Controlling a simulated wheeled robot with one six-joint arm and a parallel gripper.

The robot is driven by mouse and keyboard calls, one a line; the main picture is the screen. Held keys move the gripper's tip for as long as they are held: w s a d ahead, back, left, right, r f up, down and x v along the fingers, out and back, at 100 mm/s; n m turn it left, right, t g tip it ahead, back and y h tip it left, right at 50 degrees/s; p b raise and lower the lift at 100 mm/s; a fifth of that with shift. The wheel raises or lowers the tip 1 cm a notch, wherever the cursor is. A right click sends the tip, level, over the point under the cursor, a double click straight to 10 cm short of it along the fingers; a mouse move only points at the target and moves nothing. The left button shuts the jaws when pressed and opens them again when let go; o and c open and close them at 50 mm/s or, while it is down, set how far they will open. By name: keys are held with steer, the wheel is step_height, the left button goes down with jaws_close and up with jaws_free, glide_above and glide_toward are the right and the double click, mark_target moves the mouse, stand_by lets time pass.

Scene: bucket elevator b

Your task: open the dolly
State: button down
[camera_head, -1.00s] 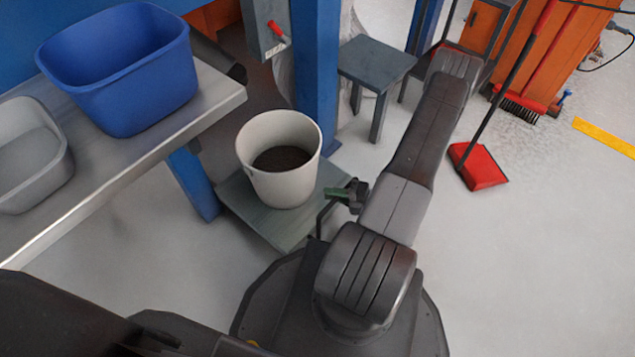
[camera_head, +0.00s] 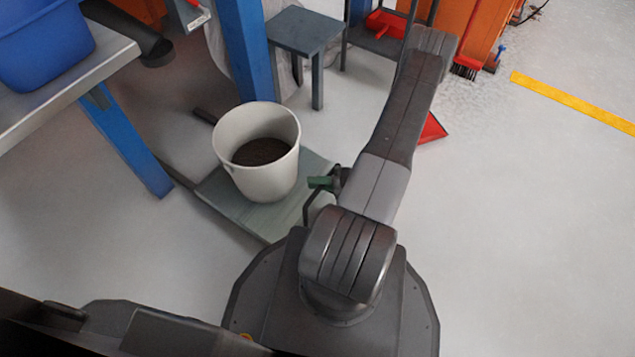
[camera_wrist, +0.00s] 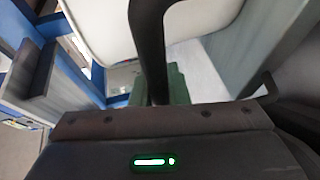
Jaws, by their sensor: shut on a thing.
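The dolly (camera_head: 283,212) is a low grey-green platform on the floor, left of my arm. A white bucket (camera_head: 268,180) with dark material inside stands upright on it. My gripper (camera_head: 322,183) has green fingertips and is at the dolly's right edge. It is shut on the dolly's thin dark handle (camera_head: 309,205). In the wrist view the handle (camera_wrist: 147,40) is a black bar running up past the green fingertips (camera_wrist: 172,85), with the pale bucket wall (camera_wrist: 100,25) behind it. The exact finger contact is partly hidden.
A workbench (camera_head: 60,85) with a blue tub (camera_head: 45,45) and a blue leg (camera_head: 130,145) is at left. A blue post (camera_head: 247,50) and a grey stool (camera_head: 305,30) stand behind the dolly. Dark rails (camera_head: 178,172) lie behind it.

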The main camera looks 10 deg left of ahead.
steer(key=shift+d, duration=0.1)
steer(key=c, duration=1.4)
jaws_free()
steer(key=shift+d, duration=0.1)
steer(key=d+r+p, duration=0.2)
steer(key=d+p, duration=0.1)
steer(key=d, duration=1)
steer(key=shift+d+r, duration=0.2)
steer(key=shift+r, duration=0.05)
steer(key=a+f+b, duration=0.2)
steer(key=a+b, duration=0.1)
steer(key=a, duration=1.1)
steer(key=shift+f, duration=0.25)
